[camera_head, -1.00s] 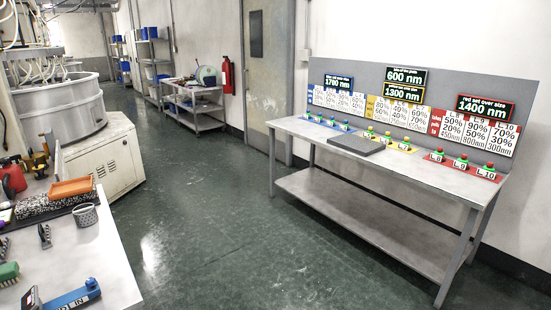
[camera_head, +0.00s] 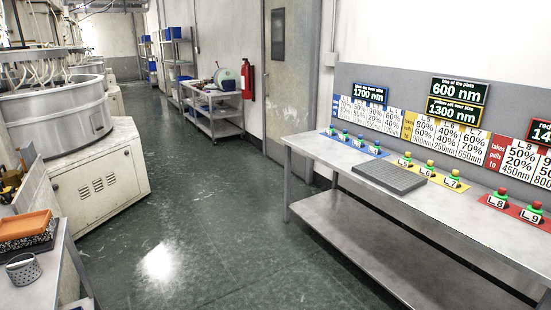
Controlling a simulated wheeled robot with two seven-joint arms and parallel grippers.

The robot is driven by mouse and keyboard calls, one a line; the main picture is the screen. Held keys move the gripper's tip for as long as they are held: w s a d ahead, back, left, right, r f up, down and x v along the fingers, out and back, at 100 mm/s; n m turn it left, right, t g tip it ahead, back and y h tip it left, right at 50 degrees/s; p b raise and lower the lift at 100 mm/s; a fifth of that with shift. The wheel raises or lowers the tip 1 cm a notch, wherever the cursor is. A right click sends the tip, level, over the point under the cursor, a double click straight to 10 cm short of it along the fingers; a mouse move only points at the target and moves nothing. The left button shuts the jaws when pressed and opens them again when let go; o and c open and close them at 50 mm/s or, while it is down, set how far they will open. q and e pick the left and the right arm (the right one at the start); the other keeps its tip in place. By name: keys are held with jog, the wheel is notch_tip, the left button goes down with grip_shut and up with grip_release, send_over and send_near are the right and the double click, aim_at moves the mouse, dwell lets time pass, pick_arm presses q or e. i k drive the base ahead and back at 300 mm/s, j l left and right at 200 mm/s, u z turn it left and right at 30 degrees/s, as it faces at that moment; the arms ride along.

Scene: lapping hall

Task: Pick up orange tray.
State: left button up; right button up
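The orange tray (camera_head: 24,225) lies at the far left of the head view, on top of a dark speckled block (camera_head: 30,243) on the left table. Its left end is close to the picture edge. Neither of my grippers shows in this view.
A perforated metal cup (camera_head: 23,269) stands in front of the tray on the left table (camera_head: 45,293). A long workbench (camera_head: 320,150) with a grey slab (camera_head: 389,176) and several labelled bottles is on the right. A round machine (camera_head: 90,160) stands behind the left table. Open green floor (camera_head: 190,230) lies between.

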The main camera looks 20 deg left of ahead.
aim_at(30, 224)
jog(key=i+j+u, duration=0.1)
jog(key=i+u, duration=0.65)
jog(key=i+l+u, duration=0.2)
jog(key=i+u, duration=0.15)
jog(key=i+j+u, duration=0.25)
jog(key=i+u, duration=0.25)
jog(key=i, duration=0.2)
jog(key=i+u, duration=0.45)
jog(key=i, duration=0.2)
jog(key=i+l+u, duration=0.3)
jog(key=i+u, duration=0.2)
jog(key=i, duration=0.2)
jog(key=i+u, duration=0.2)
jog(key=i, duration=0.15)
jog(key=i+l+u, duration=0.2)
jog(key=i, duration=0.15)
